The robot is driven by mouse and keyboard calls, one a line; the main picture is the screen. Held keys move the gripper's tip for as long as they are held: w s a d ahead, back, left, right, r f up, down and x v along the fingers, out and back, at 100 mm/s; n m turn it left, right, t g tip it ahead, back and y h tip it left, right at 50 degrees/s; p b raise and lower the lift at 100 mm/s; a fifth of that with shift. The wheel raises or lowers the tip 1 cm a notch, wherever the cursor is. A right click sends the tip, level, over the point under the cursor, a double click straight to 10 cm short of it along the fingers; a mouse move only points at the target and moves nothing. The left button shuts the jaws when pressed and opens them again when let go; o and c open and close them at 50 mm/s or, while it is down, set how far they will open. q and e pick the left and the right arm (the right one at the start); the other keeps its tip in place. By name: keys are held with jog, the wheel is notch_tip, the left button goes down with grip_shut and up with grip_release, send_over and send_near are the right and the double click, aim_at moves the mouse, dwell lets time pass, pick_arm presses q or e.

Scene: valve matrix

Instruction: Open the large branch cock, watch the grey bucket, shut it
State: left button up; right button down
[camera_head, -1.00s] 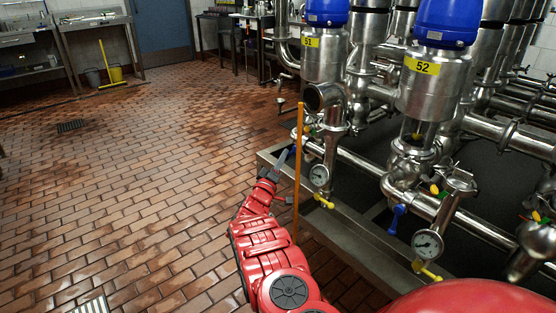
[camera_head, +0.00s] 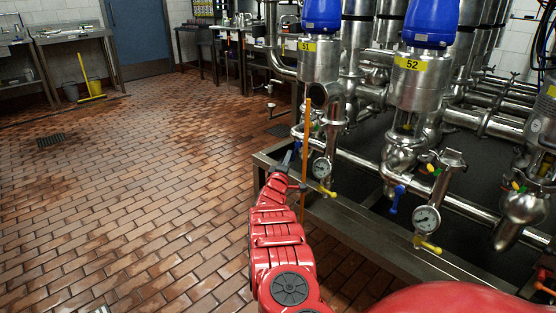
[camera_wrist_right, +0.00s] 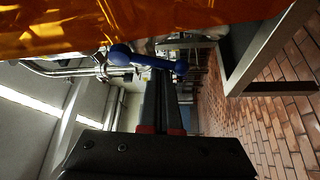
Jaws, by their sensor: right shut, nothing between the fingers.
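My right gripper (camera_head: 287,158) is shut and empty, beside the metal frame's left corner. In the right wrist view its two fingers (camera_wrist_right: 161,78) lie together, with a blue lever (camera_wrist_right: 150,61) with rounded ends across their tips; I cannot tell whether they touch. A bit of blue (camera_head: 297,147) beside the gripper in the head view looks like the same lever. Another blue handle (camera_head: 397,199) is on the pipework below valve 52. A small grey bucket (camera_head: 71,92) stands on the floor at the back left. My left gripper is out of view.
An upright orange strip (camera_head: 305,165) stands just right of my right gripper; orange material (camera_wrist_right: 150,22) fills the wrist view's top. The steel frame (camera_head: 345,223) carries pipes, gauges (camera_head: 426,218) and yellow handles. A yellow bucket (camera_head: 95,88) stands at the back left. The tiled floor (camera_head: 150,190) is clear.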

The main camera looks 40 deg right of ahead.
jog(key=shift+s+d+f+n+y+p, duration=0.2)
jog(key=shift+s+n+y+p, duration=0.3)
jog(key=shift+p, duration=0.45)
jog(key=shift+s, duration=0.15)
